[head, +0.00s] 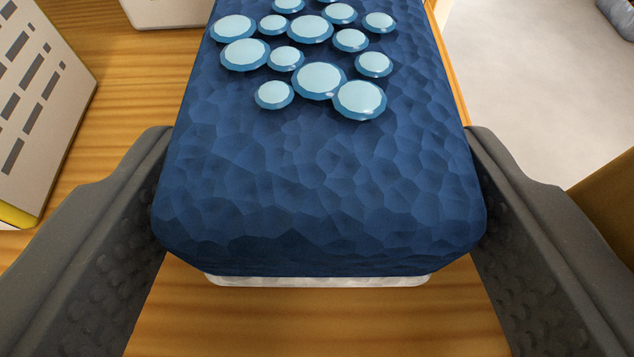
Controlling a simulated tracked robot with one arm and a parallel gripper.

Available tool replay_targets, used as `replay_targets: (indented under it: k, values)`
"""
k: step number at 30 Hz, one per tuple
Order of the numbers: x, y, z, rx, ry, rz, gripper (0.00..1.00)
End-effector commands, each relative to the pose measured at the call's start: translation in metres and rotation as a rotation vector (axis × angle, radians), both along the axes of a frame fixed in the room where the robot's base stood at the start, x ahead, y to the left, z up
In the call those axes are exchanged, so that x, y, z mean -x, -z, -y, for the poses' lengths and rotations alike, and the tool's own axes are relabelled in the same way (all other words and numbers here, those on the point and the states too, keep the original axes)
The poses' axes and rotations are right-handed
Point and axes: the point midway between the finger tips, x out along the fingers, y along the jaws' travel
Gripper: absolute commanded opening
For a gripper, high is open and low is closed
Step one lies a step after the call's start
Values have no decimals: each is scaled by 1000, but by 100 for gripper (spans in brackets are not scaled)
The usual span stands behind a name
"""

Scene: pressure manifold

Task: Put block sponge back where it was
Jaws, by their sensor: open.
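The block sponge (320,190) appears to be the large dark blue block with a faceted surface and several pale blue discs at its far end. A pale layer (320,281) shows under its near edge. It lies over a wood-grain surface, and its far end runs out of the top of the picture. My gripper (320,140) is open, with one dark grey finger on each side of the block. Both fingers look very close to its sides; I cannot tell whether they touch. The block's underside is hidden.
A whitish box with dark slots and a yellow lower edge (38,105) stands at the left. A white object (165,12) is at the top left. The wooden surface (330,325) is bare in front of the block. Pale floor (550,90) lies beyond its right edge.

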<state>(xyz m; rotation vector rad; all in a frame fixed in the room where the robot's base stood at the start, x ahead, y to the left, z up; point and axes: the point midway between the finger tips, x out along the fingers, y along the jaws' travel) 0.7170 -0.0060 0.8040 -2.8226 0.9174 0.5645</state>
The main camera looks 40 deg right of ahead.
Motion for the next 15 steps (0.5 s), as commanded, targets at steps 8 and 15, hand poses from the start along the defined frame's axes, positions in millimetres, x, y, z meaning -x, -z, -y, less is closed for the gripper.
replay_targets:
  k: [8, 15]
  values:
    - [22, -14, -18, -2, -4, -3, 64]
    - [58, -35, -44, -2, -5, 1, 64]
